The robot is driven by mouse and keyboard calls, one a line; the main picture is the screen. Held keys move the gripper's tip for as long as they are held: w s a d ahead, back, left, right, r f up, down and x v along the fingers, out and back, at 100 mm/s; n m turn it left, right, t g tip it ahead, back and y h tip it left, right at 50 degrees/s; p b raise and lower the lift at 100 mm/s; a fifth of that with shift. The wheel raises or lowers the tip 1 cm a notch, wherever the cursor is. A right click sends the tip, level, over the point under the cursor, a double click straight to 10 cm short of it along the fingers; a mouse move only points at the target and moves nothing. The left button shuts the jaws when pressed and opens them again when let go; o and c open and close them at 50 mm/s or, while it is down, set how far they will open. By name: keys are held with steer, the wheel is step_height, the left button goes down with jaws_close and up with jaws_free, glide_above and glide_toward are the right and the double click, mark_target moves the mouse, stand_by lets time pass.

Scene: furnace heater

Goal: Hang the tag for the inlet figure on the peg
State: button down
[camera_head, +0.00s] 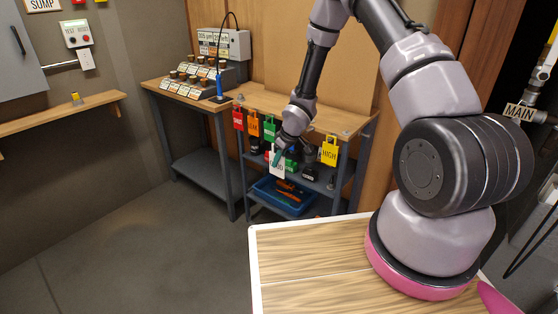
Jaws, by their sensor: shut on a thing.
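My gripper (278,156) is small in view, in front of the edge of the wooden-topped cart. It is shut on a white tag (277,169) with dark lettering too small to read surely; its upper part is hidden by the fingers. Along the cart edge hang a red tag (238,120), an orange tag (253,124), a green tag (269,128) and a yellow tag reading HIGH (328,152), which is right of my gripper. I cannot pick out the peg or an inlet figure at this size.
The cart (345,119) has a lower shelf with a blue tray (283,196) of tools. A bench (160,87) beside it bears a stepped rack and a blue-handled tool (219,86). A wall shelf (50,116) holds a small yellow-and-grey item. The floor (130,235) at left is clear.

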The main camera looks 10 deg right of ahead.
steer(key=shift+s+a, duration=1.25)
